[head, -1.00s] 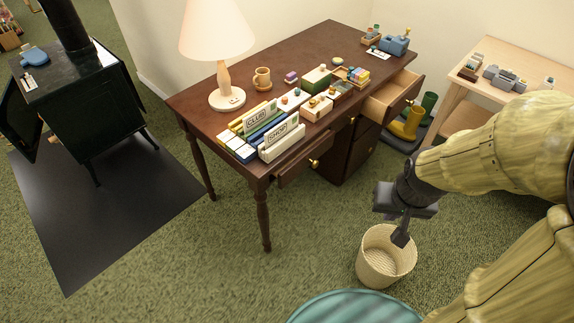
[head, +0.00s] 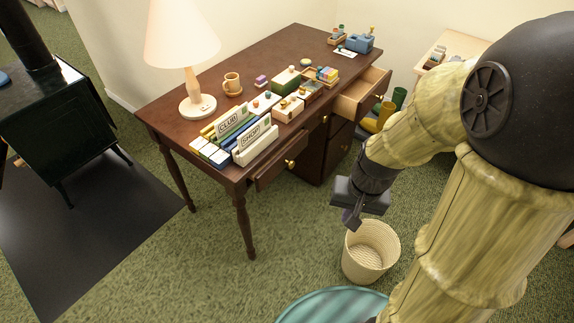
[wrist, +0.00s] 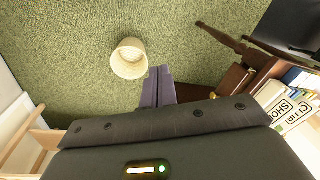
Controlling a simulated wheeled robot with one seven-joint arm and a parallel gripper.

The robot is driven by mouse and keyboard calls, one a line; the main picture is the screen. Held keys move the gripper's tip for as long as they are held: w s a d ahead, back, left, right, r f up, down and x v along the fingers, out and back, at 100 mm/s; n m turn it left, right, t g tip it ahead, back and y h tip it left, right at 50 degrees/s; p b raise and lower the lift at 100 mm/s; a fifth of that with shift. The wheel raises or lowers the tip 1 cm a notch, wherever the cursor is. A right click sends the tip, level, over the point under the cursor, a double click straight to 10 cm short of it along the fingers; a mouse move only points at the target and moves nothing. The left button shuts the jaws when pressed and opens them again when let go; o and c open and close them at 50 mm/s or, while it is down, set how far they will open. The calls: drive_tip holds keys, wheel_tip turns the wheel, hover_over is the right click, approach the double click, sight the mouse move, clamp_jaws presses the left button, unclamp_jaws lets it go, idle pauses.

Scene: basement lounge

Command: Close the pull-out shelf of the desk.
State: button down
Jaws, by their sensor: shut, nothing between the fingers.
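The dark wooden desk (head: 285,50) stands in the middle of the head view. A brown front panel with a brass knob (head: 277,168) sticks out a little under its near edge. I cannot tell whether this is the pull-out shelf. A drawer with a pale inside (head: 352,104) stands pulled out at the desk's right end. My gripper (head: 350,222) is shut and empty, in front of the desk and to the right of the panel, touching neither. Its closed fingers (wrist: 158,72) point towards the carpet side in the wrist view.
A woven basket (head: 370,252) stands on the carpet close to my gripper. A teal round thing (head: 335,306) is at the bottom edge. A lamp (head: 197,92), a mug (head: 232,83) and file holders (head: 254,143) stand on the desk. Boots (head: 384,115) are by the drawer.

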sight(280, 158)
drive_tip(key=w+a+f+m+g+y+b, duration=0.1)
drive_tip(key=w+a+f+m+y+b, duration=0.35)
drive_tip(key=f+m, duration=0.2)
drive_tip(key=w+a+f+m+y+b, duration=0.3)
drive_tip(key=a+f+m+y+b, duration=0.15)
drive_tip(key=f, duration=0.25)
drive_tip(key=w+d+f+m+t+y+b, duration=0.2)
drive_tip(key=w+d+m+t, duration=0.1)
drive_tip(key=w+m+t, duration=0.2)
drive_tip(key=w+d+f+m+t+y+b, duration=0.2)
drive_tip(key=w+m+t, duration=0.4)
drive_tip(key=w, duration=0.4)
drive_tip(key=shift+w+d+f+m+b, duration=0.25)
drive_tip(key=shift+d+f+m+b, duration=0.3)
drive_tip(key=shift+d, duration=0.35)
drive_tip(key=shift+r, duration=0.15)
drive_tip(key=b+x, duration=0.2)
drive_tip(key=x, duration=1.1)
drive_tip(key=shift+w+a+b, duration=0.1)
drive_tip(key=shift+a+b, duration=0.1)
drive_tip(key=shift+b, duration=0.1)
drive_tip(key=shift+w+a+r, duration=0.1)
drive_tip(key=shift+w+a, duration=0.1)
drive_tip(key=shift+a, duration=0.05)
